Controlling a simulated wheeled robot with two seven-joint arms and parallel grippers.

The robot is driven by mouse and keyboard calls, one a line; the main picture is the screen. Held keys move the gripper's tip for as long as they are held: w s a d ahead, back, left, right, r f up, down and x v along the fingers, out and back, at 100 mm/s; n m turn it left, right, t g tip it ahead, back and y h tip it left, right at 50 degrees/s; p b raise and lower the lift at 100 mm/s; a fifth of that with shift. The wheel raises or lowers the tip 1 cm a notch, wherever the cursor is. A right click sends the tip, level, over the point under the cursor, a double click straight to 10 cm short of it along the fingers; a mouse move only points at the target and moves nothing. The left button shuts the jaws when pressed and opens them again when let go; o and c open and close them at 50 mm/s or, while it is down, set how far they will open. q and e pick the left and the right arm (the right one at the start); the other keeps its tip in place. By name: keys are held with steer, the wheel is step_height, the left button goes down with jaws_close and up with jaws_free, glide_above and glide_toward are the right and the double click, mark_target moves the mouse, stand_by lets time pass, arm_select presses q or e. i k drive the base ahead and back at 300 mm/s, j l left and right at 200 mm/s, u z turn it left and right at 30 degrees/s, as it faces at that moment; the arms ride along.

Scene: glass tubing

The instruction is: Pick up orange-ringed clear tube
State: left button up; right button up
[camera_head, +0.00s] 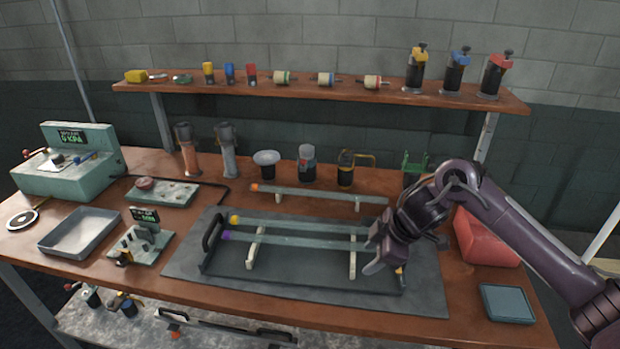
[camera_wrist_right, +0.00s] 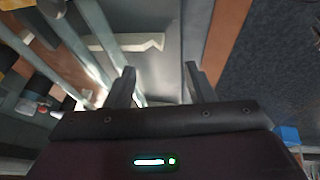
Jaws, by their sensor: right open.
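The orange-ringed clear tube (camera_head: 320,195) lies level across low pale supports at the back of the bench, its orange end at the left. Two other clear tubes lie in front of it on the rack: one with a yellow end (camera_head: 300,226) and one with a purple end (camera_head: 300,240). My right gripper (camera_head: 385,269) is open over the right end of the rack, in front of the orange-ringed tube and apart from it. It hides the right ends of the two rack tubes. In the wrist view its two fingers (camera_wrist_right: 160,82) are spread with nothing between them. My left gripper is not in view.
The dark rack (camera_head: 290,273) stands on a grey mat (camera_head: 425,293). Cups and holders line the back, including a black-based cup (camera_head: 307,172) and a green stand (camera_head: 413,172). A red padded block (camera_head: 485,240) and blue-grey tray (camera_head: 507,304) lie right. A shelf (camera_head: 330,92) hangs above.

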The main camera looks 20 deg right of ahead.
mark_target(258, 187)
steer(key=i, duration=1.05)
